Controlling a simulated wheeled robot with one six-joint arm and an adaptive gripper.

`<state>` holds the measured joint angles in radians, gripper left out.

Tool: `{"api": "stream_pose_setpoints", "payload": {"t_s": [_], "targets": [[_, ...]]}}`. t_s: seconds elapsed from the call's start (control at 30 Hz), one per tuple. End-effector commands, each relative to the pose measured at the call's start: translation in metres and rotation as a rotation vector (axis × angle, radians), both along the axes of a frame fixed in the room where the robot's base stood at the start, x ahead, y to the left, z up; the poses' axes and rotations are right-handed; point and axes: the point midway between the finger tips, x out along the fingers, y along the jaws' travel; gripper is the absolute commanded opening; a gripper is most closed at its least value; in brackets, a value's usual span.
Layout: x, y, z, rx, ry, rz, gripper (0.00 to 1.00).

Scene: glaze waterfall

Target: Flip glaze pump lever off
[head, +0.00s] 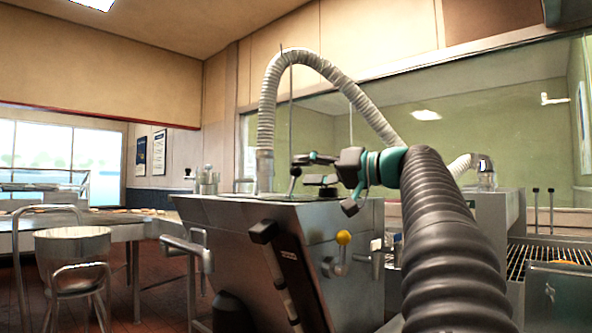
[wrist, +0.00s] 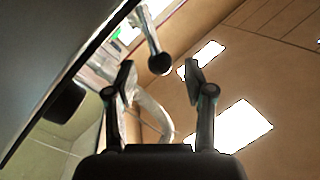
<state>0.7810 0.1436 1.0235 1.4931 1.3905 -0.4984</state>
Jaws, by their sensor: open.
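A lever with a dark ball knob on a thin metal rod (head: 296,171) stands on top of the steel glaze machine (head: 235,212). Its knob also shows in the wrist view (wrist: 159,63). My gripper (head: 306,170) reaches in from the right above the machine top. It is open and empty, its fingers pointing left at the knob. In the wrist view my gripper (wrist: 158,80) shows its two fingers apart, with the knob in line with the gap near the tips. I cannot tell whether the knob touches a finger. No label marks the lever.
A yellow-knobbed handle (head: 344,238) sits on the machine's front. A pale ribbed hose (head: 300,58) arches above the machine. A wire-rack counter (head: 553,250) is at right.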

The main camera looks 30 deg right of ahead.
Motion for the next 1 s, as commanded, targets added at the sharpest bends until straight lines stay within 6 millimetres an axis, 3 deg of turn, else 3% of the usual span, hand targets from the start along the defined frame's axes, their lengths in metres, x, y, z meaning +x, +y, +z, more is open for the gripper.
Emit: {"api": "stream_pose_setpoints", "payload": {"t_s": [0.2, 0.6, 0.83, 1.0], "targets": [[0.021, 0.014, 0.000, 0.000, 0.001, 0.001, 0.53], [0.026, 0.018, 0.000, 0.000, 0.000, 0.000, 0.53], [0.026, 0.018, 0.000, 0.000, 0.000, 0.000, 0.00], [0.026, 0.018, 0.000, 0.000, 0.001, -0.001, 0.00]]}}
